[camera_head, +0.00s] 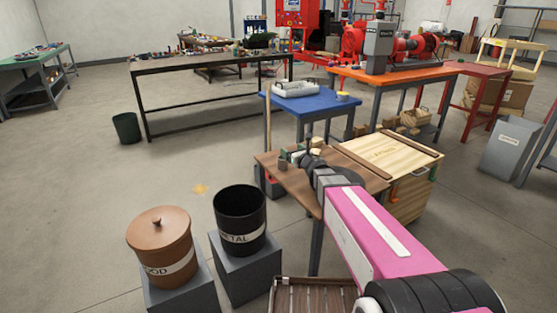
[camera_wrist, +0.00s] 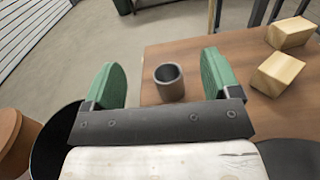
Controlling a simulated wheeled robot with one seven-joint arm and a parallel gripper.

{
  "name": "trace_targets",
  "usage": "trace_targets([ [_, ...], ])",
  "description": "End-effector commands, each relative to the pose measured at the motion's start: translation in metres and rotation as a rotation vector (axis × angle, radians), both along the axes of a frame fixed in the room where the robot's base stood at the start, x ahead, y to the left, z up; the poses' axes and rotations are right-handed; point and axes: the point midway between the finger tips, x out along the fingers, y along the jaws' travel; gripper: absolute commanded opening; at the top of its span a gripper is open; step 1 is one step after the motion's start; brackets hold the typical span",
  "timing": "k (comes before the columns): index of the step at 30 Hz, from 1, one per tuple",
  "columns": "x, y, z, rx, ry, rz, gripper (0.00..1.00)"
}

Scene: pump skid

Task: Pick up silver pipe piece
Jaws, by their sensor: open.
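A short dark-grey metal pipe piece (camera_wrist: 171,86) stands upright on the brown wooden table (camera_wrist: 170,55), near its left edge in the wrist view. Its open round top faces up. My gripper (camera_wrist: 162,75) is open, with one green finger on each side of the pipe piece and clear gaps between. The right finger is nearer to the pipe than the left. I cannot tell how far the fingers are above the table. In the head view my gripper (camera_head: 292,160) is over the left part of the brown table (camera_head: 352,183); the pipe piece cannot be made out for sure there.
Two wooden blocks (camera_wrist: 277,74) lie to the right of the gripper in the wrist view. A black METAL bin (camera_head: 240,222) and a brown lidded bin (camera_head: 161,250) stand on grey plinths to the left. A blue table (camera_head: 318,104) with a white tray (camera_head: 295,90) is behind.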

Motion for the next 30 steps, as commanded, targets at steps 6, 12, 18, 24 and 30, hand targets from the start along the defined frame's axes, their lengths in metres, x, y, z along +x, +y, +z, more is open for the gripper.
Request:
trace_targets([
  [6,0.0,0.004,-0.013,-0.021,-0.019,0.018,0.82],
  [12,0.001,0.004,-0.045,-0.019,-0.017,0.018,0.82],
  [18,0.0,0.004,-0.078,-0.018,-0.016,0.017,0.82],
  [24,0.018,0.015,-0.08,-0.019,-0.019,0.016,0.82],
  [30,0.024,0.02,-0.08,-0.019,-0.019,0.017,0.82],
])
